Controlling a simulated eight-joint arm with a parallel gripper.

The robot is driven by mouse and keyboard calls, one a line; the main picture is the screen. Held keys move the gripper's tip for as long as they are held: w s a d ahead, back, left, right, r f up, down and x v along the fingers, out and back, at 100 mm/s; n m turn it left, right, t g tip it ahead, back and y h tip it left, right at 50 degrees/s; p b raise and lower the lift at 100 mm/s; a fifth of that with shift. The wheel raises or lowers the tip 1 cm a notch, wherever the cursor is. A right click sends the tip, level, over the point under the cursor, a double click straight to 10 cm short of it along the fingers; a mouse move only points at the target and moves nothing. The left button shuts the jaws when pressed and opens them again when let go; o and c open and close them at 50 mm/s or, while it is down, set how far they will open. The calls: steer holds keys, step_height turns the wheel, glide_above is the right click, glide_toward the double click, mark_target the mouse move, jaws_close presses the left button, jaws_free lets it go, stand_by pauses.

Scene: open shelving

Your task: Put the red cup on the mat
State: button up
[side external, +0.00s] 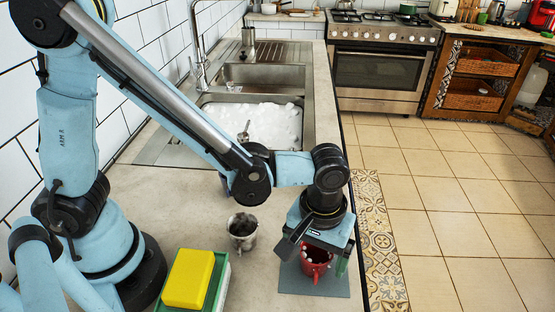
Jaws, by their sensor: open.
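The red cup (316,267) is upright over the grey mat (334,288) near the counter's right edge, and it appears to stand on it. Small pale bits show at its rim. The mat shows to both sides of the cup and in front of it. My gripper (315,254) points down over the cup with its jaws open, one finger to the left of the cup and one to the right. The gripper body hides part of the cup's top. I cannot tell whether a finger touches the cup.
A metal mug (242,232) stands left of the mat. A yellow block (188,278) lies on a green-and-white one (218,286) at front left. Behind is a sink (308,130) with white suds. The counter drops to the tiled floor (450,220) at right.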

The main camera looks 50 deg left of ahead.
step_height(320, 180, up, 12)
steer(key=f, duration=0.1)
steer(key=a+r+m+t, duration=0.1)
steer(key=a+m+t, duration=0.3)
steer(key=a, duration=1.6)
steer(key=shift+w+t, duration=0.25)
steer(key=shift+t, duration=1.35)
